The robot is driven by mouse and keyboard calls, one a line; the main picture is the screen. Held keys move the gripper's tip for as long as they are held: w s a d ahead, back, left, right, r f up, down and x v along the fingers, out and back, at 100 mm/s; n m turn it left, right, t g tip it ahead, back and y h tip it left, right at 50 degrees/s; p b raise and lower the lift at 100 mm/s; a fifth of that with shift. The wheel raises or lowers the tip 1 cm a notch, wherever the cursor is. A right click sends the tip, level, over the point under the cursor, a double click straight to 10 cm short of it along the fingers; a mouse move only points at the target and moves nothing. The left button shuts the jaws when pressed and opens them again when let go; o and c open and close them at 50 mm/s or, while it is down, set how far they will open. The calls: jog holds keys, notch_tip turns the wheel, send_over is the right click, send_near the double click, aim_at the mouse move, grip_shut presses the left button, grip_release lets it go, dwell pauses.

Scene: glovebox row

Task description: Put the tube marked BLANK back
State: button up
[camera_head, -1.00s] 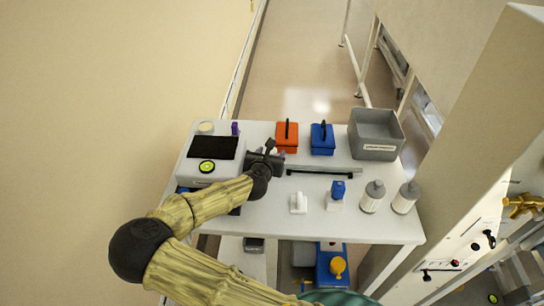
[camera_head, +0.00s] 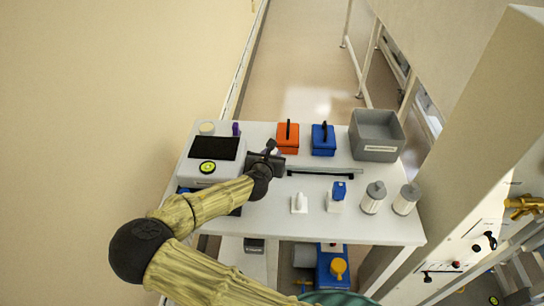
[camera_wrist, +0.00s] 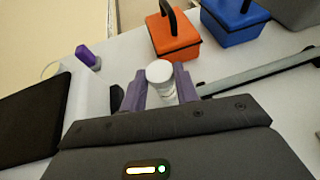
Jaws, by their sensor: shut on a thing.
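My gripper (camera_wrist: 161,88) is shut on a tube with a white round cap (camera_wrist: 159,70); the fingers press on both sides of it in the wrist view. The tube looks upright, and its lower part is hidden by my gripper. I cannot read any marking on it. In the head view my gripper (camera_head: 270,152) is over the white table, just right of the grey device with a dark screen (camera_head: 214,149). A purple-topped item (camera_wrist: 88,57) stands beyond that device, left of my gripper; it also shows in the head view (camera_head: 236,129).
An orange box (camera_head: 288,143) and a blue box (camera_head: 323,145) with black handles stand behind my gripper. A grey bin (camera_head: 380,153) is at the back right.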

notch_tip(320, 180, up, 10)
jog(key=shift+b, duration=0.4)
jog(key=shift+f, duration=0.1)
dwell(0.5)
